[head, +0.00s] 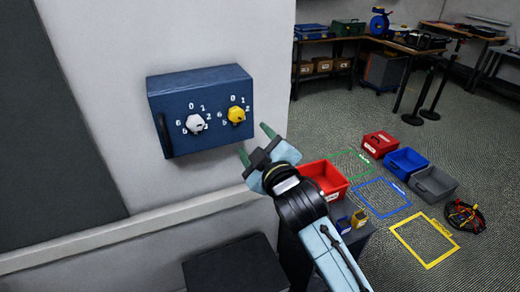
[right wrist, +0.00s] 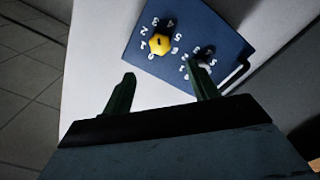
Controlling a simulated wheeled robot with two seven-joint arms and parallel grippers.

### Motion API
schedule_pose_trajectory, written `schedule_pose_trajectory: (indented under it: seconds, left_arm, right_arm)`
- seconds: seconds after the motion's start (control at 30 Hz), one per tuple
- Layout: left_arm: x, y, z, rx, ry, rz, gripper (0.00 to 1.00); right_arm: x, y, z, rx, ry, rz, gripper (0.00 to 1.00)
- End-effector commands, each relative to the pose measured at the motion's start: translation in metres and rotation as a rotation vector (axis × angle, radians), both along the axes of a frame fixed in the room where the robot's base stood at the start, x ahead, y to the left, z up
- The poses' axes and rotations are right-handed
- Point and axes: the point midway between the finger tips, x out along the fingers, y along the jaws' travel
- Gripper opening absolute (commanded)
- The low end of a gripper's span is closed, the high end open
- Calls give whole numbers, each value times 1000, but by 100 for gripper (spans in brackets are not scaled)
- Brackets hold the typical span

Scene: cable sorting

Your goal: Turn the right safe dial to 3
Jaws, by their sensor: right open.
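A blue safe (head: 200,110) is fixed on the wall. Its right dial is a yellow knob (head: 237,115) ringed by white numbers; its left dial is a white knob (head: 195,123). I cannot tell which number the yellow knob points at. My right gripper (head: 255,142) is open and empty, below and to the right of the yellow knob, apart from it. In the right wrist view the safe appears turned about, with the yellow knob (right wrist: 161,43) beyond the gap between the open fingers (right wrist: 159,71). The left dial is partly hidden there. My left gripper is not in view.
A dark handle (head: 164,134) sits on the safe's left side. A pale rail (head: 130,233) runs along the wall below. Red (head: 324,178), blue (head: 405,163) and grey (head: 433,184) bins stand to the right, with cables (head: 464,216) on the floor. Space before the safe is clear.

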Motion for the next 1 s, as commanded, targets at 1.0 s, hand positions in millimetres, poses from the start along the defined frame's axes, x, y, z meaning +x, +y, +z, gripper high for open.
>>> schedule_pose_trajectory:
  seconds: [1.0]
  left_arm:
    - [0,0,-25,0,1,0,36]
  right_arm:
    - [-23,-37,-221,38,384,-67,59]
